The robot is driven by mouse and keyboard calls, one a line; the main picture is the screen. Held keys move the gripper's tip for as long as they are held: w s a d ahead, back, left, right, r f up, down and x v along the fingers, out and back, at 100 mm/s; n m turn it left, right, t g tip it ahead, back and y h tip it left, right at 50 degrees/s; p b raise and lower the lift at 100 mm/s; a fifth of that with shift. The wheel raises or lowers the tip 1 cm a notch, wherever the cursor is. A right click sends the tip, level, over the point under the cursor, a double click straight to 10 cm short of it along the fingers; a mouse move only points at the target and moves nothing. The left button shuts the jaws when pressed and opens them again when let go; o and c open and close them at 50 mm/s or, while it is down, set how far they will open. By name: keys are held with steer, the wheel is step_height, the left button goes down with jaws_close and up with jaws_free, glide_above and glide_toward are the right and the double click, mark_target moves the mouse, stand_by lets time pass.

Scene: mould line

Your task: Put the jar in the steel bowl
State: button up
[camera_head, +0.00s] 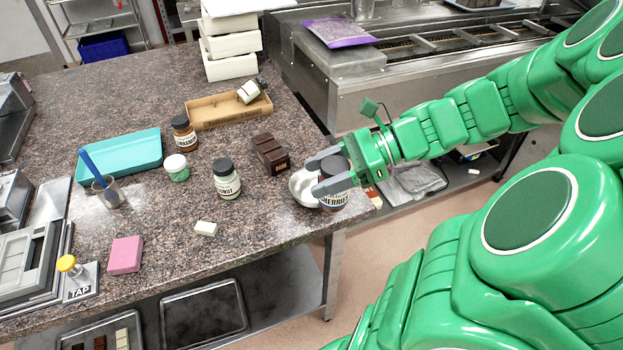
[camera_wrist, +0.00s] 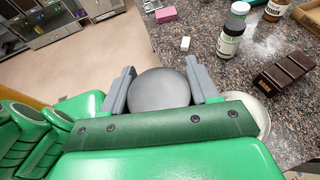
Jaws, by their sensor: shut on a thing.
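A jar with a dark lid and a label reading roughly "cherries" (camera_head: 334,195) is between the fingers of my gripper (camera_head: 325,178), at the right end of the granite counter. My gripper is shut on it. In the wrist view the grey lid of the jar (camera_wrist: 160,90) fills the space between the two fingers. The steel bowl (camera_head: 299,186) is just left of the jar in the head view, partly hidden by the jar and a finger. In the wrist view a sliver of the bowl (camera_wrist: 262,115) shows right of the gripper. I cannot tell the jar's height above the counter.
A dark chocolate block (camera_head: 271,152) stands just behind the bowl. A coconut jar (camera_head: 227,180), a small green-labelled jar (camera_head: 176,168) and a brown jar (camera_head: 184,134) stand further left. A white block (camera_head: 205,228) and pink block (camera_head: 125,255) lie nearer. The counter's edge is close to the jar.

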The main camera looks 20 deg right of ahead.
steer(key=shift+w+d+f, duration=0.35)
steer(key=shift+w+f, duration=1.8)
steer(key=shift+w, duration=0.1)
steer(key=shift+w+d+f, duration=0.3)
steer(key=shift+w+f, duration=1.8)
steer(key=shift+w, duration=0.15)
steer(key=shift+w+d+f, duration=0.35)
steer(key=shift+w+f, duration=1.8)
steer(key=shift+w, duration=0.1)
steer(key=shift+f, duration=0.15)
steer(key=o, duration=1.5)
